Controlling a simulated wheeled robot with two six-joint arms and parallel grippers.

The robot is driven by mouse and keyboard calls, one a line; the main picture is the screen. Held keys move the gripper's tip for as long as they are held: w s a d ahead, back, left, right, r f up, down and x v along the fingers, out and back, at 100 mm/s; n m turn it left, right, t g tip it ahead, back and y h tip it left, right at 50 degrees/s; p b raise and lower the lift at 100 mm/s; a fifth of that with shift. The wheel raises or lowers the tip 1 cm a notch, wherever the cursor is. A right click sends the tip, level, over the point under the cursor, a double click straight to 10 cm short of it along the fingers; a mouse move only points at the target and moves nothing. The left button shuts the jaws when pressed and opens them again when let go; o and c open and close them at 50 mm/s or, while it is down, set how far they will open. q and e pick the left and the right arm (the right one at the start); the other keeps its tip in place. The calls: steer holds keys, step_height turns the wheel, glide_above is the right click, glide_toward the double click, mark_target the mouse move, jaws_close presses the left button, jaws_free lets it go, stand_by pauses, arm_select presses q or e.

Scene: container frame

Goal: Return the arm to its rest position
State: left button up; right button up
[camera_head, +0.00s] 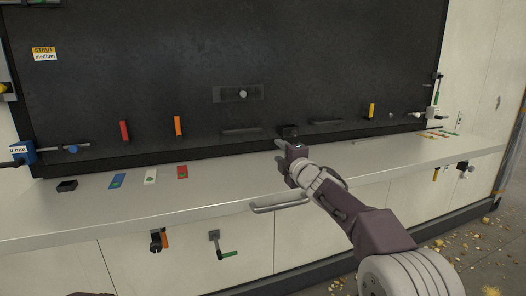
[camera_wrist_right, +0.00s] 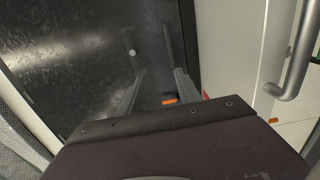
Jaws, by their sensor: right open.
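My right arm (camera_head: 382,232) reaches in from the lower right of the head view. A small dark, purplish piece at the bottom left edge of the head view may be part of my left arm; the left gripper does not show.
The grey counter (camera_head: 225,187) runs below the dark panel (camera_head: 220,55). Blue, white and red pieces (camera_head: 182,172) lie on its left. A handle (camera_head: 279,203) sticks out at the counter's front, near my right arm. Tools hang on the cabinet front. Yellow crumbs litter the floor at right.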

steer(key=s+d+f+m+g+h, duration=0.3)
steer(key=s+d+f+m, duration=0.25)
steer(key=f, duration=0.45)
steer(key=s+d+f+m+g+h, duration=0.3)
steer(key=s+d+f+m, duration=0.3)
steer(key=f, duration=0.4)
steer(key=s+f+m+g, duration=0.3)
steer(key=s+f, duration=0.3)
steer(key=s, duration=0.3)
steer(key=s+f+m+g, duration=0.3)
steer(key=s+f, duration=0.3)
steer(key=s, duration=0.3)
steer(key=s+f+m+g+p, duration=0.1)
steer(key=s+f+m+g, duration=0.3)
steer(key=s, duration=0.5)
step_height(320, 180, down, 2)
steer(key=shift+s+d+m, duration=0.2)
steer(key=shift+s+m, duration=0.2)
steer(key=shift+m, duration=0.05)
steer(key=shift+w, duration=0.1)
